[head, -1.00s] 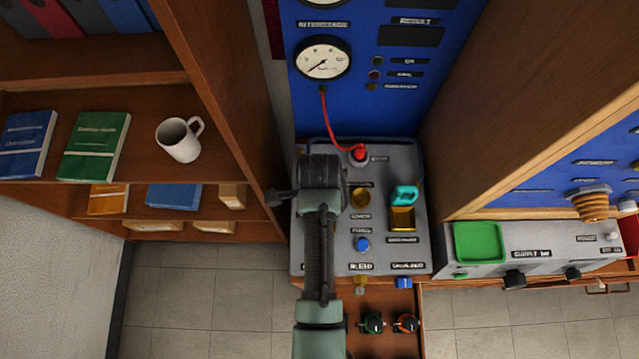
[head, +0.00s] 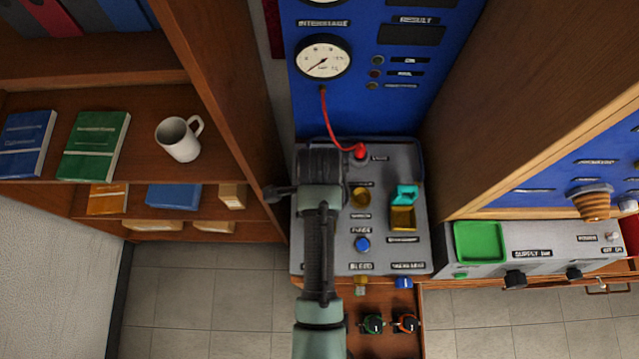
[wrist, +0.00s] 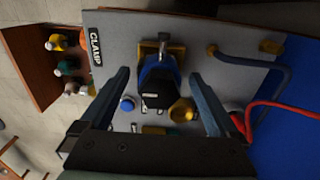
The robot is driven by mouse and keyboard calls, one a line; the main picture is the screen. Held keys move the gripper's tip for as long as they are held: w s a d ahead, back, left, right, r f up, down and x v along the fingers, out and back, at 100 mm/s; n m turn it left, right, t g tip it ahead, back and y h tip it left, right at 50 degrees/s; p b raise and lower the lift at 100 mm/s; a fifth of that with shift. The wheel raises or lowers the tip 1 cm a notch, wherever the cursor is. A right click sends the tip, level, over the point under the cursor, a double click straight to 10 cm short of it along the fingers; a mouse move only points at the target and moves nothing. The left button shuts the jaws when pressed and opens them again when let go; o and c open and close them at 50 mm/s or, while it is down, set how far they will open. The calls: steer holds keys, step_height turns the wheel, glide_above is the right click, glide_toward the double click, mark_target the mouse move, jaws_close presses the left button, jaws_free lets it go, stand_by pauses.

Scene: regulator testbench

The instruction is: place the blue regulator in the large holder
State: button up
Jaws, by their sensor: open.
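The blue regulator (wrist: 158,82), blue with a black cap, sits at a brass-coloured bracket on the grey bench panel, beside the CLAMP label in the wrist view. My gripper (wrist: 159,76) is open, with one finger on each side of the regulator and visible gaps between. In the head view my gripper (head: 321,168) is over the left part of the panel and hides the regulator. A round brass cup (head: 360,197) and a square brass pocket (head: 402,218) with a teal part are to its right. I cannot tell which is the large holder.
A red hose (head: 333,128) runs from the gauge to the panel. A blue button (head: 362,244) is near the cup. A wooden drawer (head: 385,346) in front holds small green and orange regulators. A wooden shelf wall stands left, and a tall wooden side panel stands right.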

step_height(320, 180, up, 9)
steer(key=shift+r, duration=0.2)
steer(key=shift+r+p, duration=0.6)
steer(key=shift+p, duration=0.2)
